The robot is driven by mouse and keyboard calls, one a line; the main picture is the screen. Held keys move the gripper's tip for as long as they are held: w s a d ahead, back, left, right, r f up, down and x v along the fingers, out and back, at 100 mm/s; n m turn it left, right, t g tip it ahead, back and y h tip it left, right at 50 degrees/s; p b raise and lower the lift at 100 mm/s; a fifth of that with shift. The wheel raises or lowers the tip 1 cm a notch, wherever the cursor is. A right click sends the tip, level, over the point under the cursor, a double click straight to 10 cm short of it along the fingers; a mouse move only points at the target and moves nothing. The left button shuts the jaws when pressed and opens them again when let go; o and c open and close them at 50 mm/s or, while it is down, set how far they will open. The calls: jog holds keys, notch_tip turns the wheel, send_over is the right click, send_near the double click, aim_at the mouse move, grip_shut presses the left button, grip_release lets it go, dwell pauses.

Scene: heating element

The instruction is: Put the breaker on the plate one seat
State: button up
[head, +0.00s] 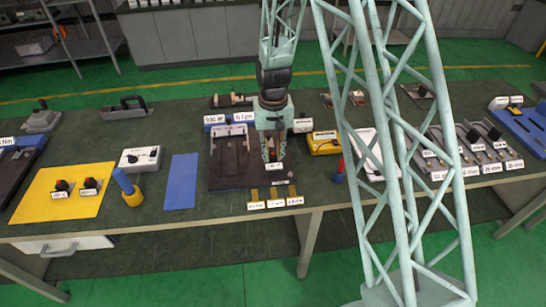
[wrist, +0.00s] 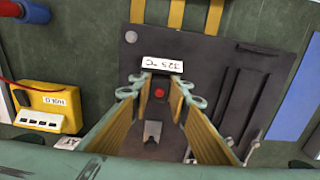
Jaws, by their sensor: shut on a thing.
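My gripper (head: 272,158) is over the right part of the dark plate (head: 228,172) on the bench. In the wrist view, the fingers of my gripper (wrist: 160,98) are closed around a small part with a red button, which I take for the breaker (wrist: 160,92). A white label reading about 325 °C shows at its far end. The dark plate (wrist: 215,75) lies under and beside it. A light grey notched piece (wrist: 152,131) shows between the fingers. The fingers hide most of the breaker's body, and I cannot tell whether it touches the plate.
A blue mat (head: 181,181) and a yellow mat (head: 60,193) with two labelled black-and-red parts lie to the left. A yellow box (head: 324,143) stands close on the right. Several brass strips (head: 275,195) lie at the plate's front edge.

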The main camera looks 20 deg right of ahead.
aim_at(273, 154)
jog(key=shift+f, duration=0.4)
jog(key=o, duration=0.9)
jog(key=shift+r, duration=0.2)
notch_tip(273, 154, up, 10)
jog(key=shift+r, duration=1)
dwell(0.5)
